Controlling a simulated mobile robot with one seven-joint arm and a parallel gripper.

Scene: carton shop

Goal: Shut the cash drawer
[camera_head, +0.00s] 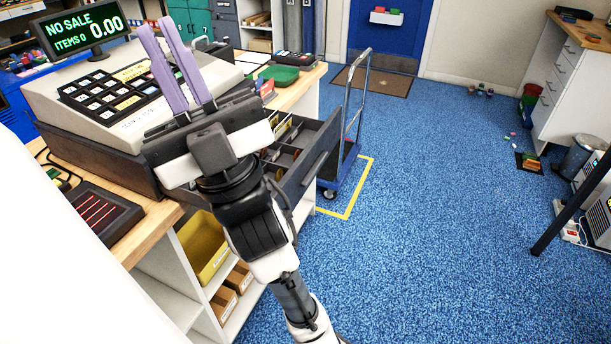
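The cash drawer (318,166) stands pulled out to the right from under the cash register (95,100). Its dark front and some divided compartments show, with coloured contents inside. My gripper (156,24) is above the left part of the drawer and in front of the register's right side. Its two purple fingers point up and left in the picture, close together, with nothing seen between them. Whether they are fully shut is unclear. My wrist and arm hide the near part of the drawer. I cannot tell whether they touch it.
The register display (80,30) reads NO SALE. A dark device with red lines (95,215) lies on the wooden counter (155,228). A yellow bin (203,245) sits on the shelf below. A blue trolley (345,165) stands just beyond the drawer. The blue floor to the right is mostly clear.

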